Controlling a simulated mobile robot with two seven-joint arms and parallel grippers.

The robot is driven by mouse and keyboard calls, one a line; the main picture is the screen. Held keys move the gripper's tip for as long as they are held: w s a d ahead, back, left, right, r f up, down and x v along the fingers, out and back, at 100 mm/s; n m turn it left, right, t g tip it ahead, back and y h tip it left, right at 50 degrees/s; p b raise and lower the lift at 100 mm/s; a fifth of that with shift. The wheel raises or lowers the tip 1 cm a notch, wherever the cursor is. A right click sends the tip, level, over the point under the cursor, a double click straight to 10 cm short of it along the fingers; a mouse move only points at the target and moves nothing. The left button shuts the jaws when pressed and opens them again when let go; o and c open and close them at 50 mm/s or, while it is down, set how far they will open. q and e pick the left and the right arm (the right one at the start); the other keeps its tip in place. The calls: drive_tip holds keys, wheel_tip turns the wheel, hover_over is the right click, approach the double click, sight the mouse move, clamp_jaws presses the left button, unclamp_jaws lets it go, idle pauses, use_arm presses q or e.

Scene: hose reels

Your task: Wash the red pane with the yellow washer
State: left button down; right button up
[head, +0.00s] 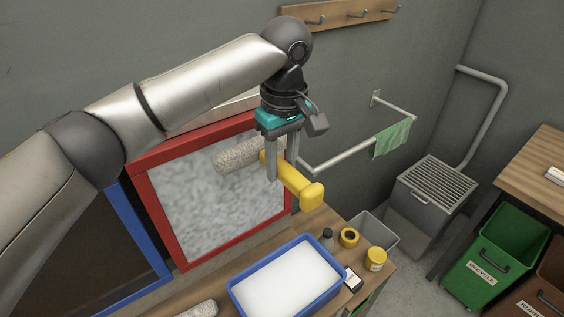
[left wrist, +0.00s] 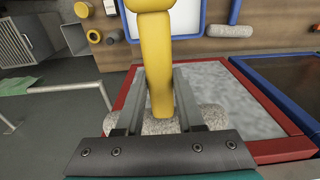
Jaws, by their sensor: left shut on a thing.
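My left gripper (head: 281,172) is shut on the yellow handle of the yellow washer (head: 300,187). The washer's fuzzy grey roller (head: 237,156) lies in front of the red pane's upper right part; I cannot tell whether it touches the glass. The red pane (head: 170,240) has a thick red frame, and its glass is covered in blotchy whitish-grey. In the left wrist view the handle (left wrist: 157,60) runs between my fingers, with the roller (left wrist: 160,126) partly hidden behind the gripper. The red pane (left wrist: 265,107) shows at right there. My right gripper is not in view.
A blue tray (head: 237,297) of white stuff stands on the wooden counter, with small jars, a tape roll and a second roller (head: 200,308). A blue-framed dark pane (head: 140,225) is at left. A rail with a green cloth (head: 391,138) juts from the wall at right.

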use_arm(q)
drive_tip(key=shift+w+a+p, duration=0.4)
drive_tip(key=shift+w+p, duration=0.15)
drive_tip(key=shift+w, duration=0.05)
drive_tip(key=shift+p, duration=0.8)
idle(1.3)
drive_tip(key=shift+f+p, duration=0.3)
drive_tip(key=shift+f, duration=1.7)
drive_tip(key=s+d+p, duration=0.3)
drive_tip(key=s+d, duration=0.1)
drive_tip(key=s, duration=0.1)
drive_tip(key=shift+s, duration=0.35)
